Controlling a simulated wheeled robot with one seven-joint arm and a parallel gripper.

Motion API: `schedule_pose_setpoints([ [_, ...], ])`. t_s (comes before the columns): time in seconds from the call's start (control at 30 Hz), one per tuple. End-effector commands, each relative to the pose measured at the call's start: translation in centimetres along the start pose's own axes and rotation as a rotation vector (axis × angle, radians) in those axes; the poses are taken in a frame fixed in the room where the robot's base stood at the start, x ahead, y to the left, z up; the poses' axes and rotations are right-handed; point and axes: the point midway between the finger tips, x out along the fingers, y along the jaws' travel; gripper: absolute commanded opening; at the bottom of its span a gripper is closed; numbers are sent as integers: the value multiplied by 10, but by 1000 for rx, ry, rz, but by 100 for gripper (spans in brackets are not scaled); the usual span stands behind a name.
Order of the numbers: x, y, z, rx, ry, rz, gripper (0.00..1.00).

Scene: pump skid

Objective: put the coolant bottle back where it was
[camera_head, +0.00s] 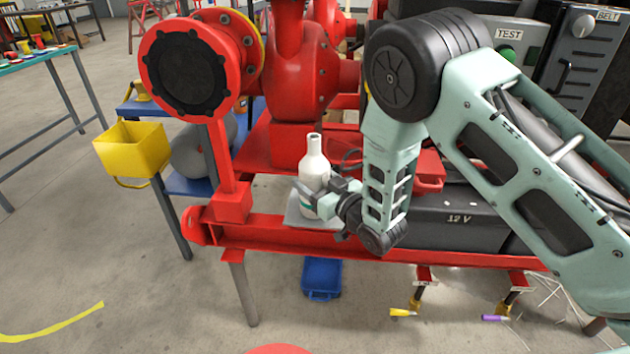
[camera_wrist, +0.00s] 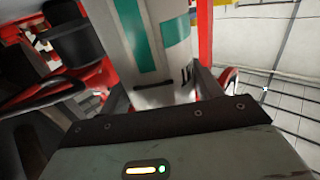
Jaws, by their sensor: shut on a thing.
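The coolant bottle (camera_head: 314,176) is white with a narrow neck and a green label band. It stands upright at the front of the red skid, over a light grey plate (camera_head: 296,213). I cannot tell whether its base touches the plate. My gripper (camera_head: 322,197) comes in from the right and is shut around the bottle's lower body. In the wrist view, the bottle (camera_wrist: 158,50) fills the upper middle, with its green label patches showing. Its top is out of that view, and the fingers are mostly hidden by the gripper body.
The red pump (camera_head: 300,80) stands right behind the bottle. A red frame beam (camera_head: 380,251) runs along the front. A black 12 V battery (camera_head: 455,222) sits to the right. A yellow bin (camera_head: 133,150) hangs at left.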

Motion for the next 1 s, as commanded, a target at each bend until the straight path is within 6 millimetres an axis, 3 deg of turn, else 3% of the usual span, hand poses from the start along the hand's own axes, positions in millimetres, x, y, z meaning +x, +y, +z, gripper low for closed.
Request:
schedule_pose_setpoints([
  [0.2,0,0,2,0,3,0,35],
  [0.23,0,0,4,0,0,0,67],
  [0.3,0,0,2,0,0,0,86],
  [0.7,-2,0,-1,0,-2,0,86],
  [1.0,-60,1,1,1,-5,3,86],
])
